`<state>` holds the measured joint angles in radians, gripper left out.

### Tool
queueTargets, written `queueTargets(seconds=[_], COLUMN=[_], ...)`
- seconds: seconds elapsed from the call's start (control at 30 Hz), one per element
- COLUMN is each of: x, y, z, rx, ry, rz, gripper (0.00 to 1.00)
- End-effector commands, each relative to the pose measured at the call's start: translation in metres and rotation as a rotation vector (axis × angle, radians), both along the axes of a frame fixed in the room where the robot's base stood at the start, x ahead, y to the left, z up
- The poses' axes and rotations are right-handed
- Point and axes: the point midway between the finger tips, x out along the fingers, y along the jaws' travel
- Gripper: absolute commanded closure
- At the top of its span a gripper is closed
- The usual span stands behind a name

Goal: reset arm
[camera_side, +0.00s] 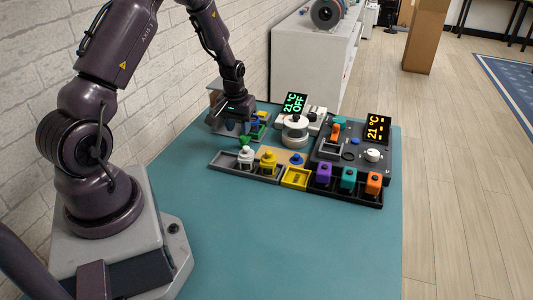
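My arm reaches over from the left and bends down at the far left part of the teal table (300,245). My gripper (234,125) points down over a low tray area with small blue, yellow and green pieces. Its fingers are small and partly hidden among these pieces, so I cannot tell whether they are open or hold anything. A green piece (245,140) shows just below and to the right of the gripper.
A grey tray holds a white piece (246,157) and a yellow piece (268,162). Purple (323,174), teal (348,179) and orange (373,184) blocks stand in a dark rack. Behind are a control panel (345,155) and a round white device (295,133). The table's front is clear.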

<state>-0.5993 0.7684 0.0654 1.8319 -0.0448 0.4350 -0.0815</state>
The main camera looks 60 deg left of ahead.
Motion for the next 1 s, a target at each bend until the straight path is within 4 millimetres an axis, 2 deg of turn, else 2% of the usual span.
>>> queueTargets(seconds=[0.03, 0.17, 0.37, 0.5, 0.6, 0.8, 1.0], x=[-0.012, -0.021, -0.035, -0.052, -0.069, -0.107, -0.133], y=[-0.011, -0.042, -0.099, -0.141, -0.17, -0.217, -0.247], z=[0.005, 0.043, 0.114, 0.16, 0.188, 0.23, 0.257], rx=[-0.032, -0.059, -0.061, -0.039, -0.018, 0.039, 0.102], ry=[0.038, 0.061, 0.05, 0.015, -0.018, -0.122, -0.266], rz=[-0.011, -0.076, -0.215, -0.329, -0.41, -0.571, -0.693], gripper=[0.62, 0.62, 0.62, 0.62, 0.62, 0.62, 0.62])
